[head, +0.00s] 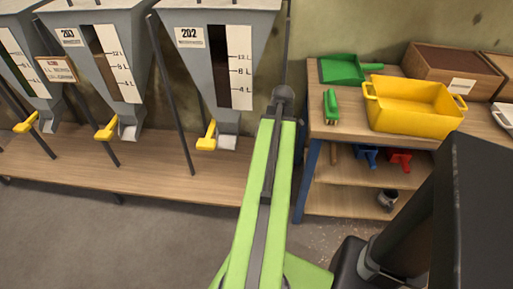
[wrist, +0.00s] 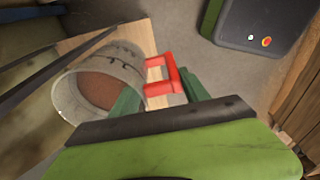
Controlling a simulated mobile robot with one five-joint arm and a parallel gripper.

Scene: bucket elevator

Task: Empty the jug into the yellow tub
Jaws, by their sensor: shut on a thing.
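The clear jug (wrist: 72,100) with a red handle (wrist: 163,87) shows in the wrist view, with reddish-brown material inside it. My gripper (wrist: 160,92) has its green fingers on either side of the red handle and is shut on it. The jug's open mouth faces the camera; I cannot tell its exact tilt. The jug and gripper do not show in the head view. The yellow tub (head: 410,118) stands on the wooden bench at the right in the head view. Its inside looks empty.
Grey hoppers (head: 215,50) with yellow levers (head: 207,136) stand over a wooden ledge (head: 150,178) at the left. A green dustpan (head: 340,69), a green brush (head: 331,106) and a wooden box (head: 450,70) are around the tub. Scoops (head: 399,161) sit on the shelf below.

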